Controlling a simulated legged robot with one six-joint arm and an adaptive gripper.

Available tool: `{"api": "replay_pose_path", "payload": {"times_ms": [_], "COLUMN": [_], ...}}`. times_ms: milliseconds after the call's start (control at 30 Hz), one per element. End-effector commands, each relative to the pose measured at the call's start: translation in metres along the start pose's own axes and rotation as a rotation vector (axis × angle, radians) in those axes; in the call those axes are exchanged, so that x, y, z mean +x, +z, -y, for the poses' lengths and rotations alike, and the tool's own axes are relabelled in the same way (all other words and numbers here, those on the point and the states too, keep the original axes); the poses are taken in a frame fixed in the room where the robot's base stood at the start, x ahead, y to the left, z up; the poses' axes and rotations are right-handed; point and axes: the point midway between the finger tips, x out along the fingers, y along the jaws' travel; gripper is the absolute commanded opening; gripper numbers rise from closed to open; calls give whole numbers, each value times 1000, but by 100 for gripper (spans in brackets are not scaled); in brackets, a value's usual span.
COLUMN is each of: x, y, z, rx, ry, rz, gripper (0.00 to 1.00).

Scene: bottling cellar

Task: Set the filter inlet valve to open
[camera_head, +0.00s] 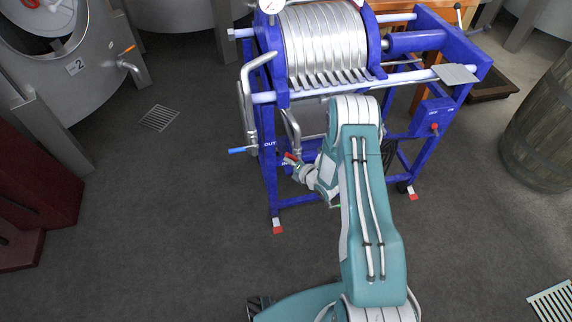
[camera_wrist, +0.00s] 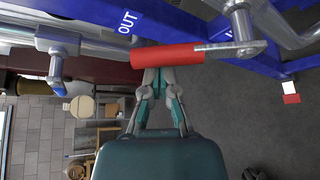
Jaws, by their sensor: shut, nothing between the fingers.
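The filter inlet valve has a red-sleeved lever (camera_wrist: 168,55) on a metal stem (camera_wrist: 243,25), beside a partly hidden white label on the blue frame. In the wrist view the lever lies nearly crosswise, its free end to the left. In the head view the red lever (camera_head: 290,157) shows small at the front of the blue filter press. My gripper (camera_wrist: 158,76) is shut and empty, its tips right at the lever's sleeve and partly hidden by it. I cannot tell whether they touch. In the head view my gripper (camera_head: 297,168) is just below the lever.
The outlet valve's blue handle (camera_head: 240,150) is left of the red lever, near the OUT label (camera_wrist: 128,22). Metal pipes (camera_head: 247,95) run close by on the press (camera_head: 325,45). A steel tank (camera_head: 80,75) stands left and a barrel (camera_head: 540,130) right. Floor in front is clear.

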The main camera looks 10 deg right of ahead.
Motion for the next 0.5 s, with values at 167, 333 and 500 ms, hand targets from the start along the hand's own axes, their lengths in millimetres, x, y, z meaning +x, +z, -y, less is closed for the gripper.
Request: {"api": "replay_pose_path", "payload": {"times_ms": [167, 333, 500], "x": [-6, -11, -15], "y": [13, 22, 29], "z": [-1, -1, 0], "rx": [142, 271, 376], "ry": [87, 163, 225], "rz": [7, 8, 8], "gripper": [0, 0, 0]}}
